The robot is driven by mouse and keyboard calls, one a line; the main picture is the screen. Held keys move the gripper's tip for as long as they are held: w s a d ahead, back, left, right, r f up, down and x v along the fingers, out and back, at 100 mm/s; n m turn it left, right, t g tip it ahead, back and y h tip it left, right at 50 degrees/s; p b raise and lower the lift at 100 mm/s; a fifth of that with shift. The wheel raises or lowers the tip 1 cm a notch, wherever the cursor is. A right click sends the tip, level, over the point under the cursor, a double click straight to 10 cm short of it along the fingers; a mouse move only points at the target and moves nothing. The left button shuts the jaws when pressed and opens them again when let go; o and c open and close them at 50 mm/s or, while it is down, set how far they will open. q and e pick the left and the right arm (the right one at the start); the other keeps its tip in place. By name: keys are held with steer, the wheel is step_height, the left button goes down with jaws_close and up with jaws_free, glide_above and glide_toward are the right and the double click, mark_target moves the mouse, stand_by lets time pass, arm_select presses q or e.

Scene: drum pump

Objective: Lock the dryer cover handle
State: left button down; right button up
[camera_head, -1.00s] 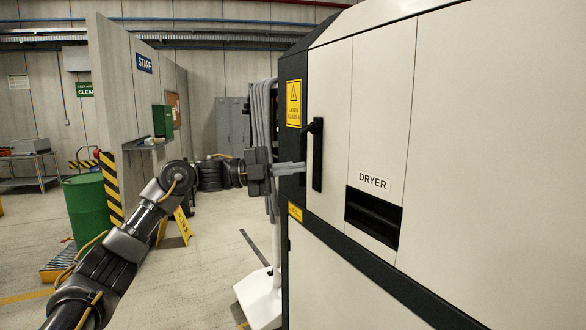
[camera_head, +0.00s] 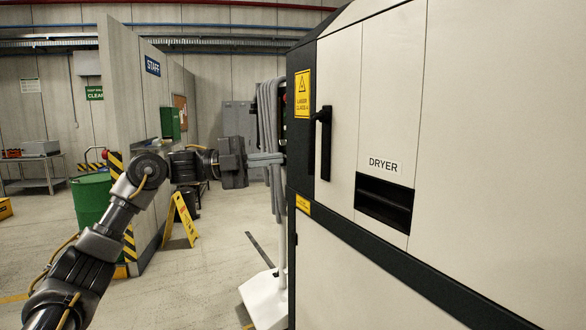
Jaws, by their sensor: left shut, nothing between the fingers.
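The dryer cabinet (camera_head: 440,100) fills the right side, with a "DRYER" label and a dark slot (camera_head: 384,204) below it. Its black cover handle (camera_head: 324,144) stands upright near the left edge of the cover panel. My left gripper (camera_head: 281,158) is shut and empty. It points right, to the left of the cabinet's dark edge and apart from the handle. My right gripper is not in view.
Grey hoses (camera_head: 270,120) hang behind my left gripper, above a white stand base (camera_head: 265,300). A yellow floor sign (camera_head: 183,218) and a green drum (camera_head: 92,200) stand to the left. Open floor lies between them and the cabinet.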

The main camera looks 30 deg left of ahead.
arm_select(q)
steer(key=shift+s+a+r, duration=0.15)
steer(key=shift+s+a, duration=0.35)
steer(key=shift+a, duration=0.35)
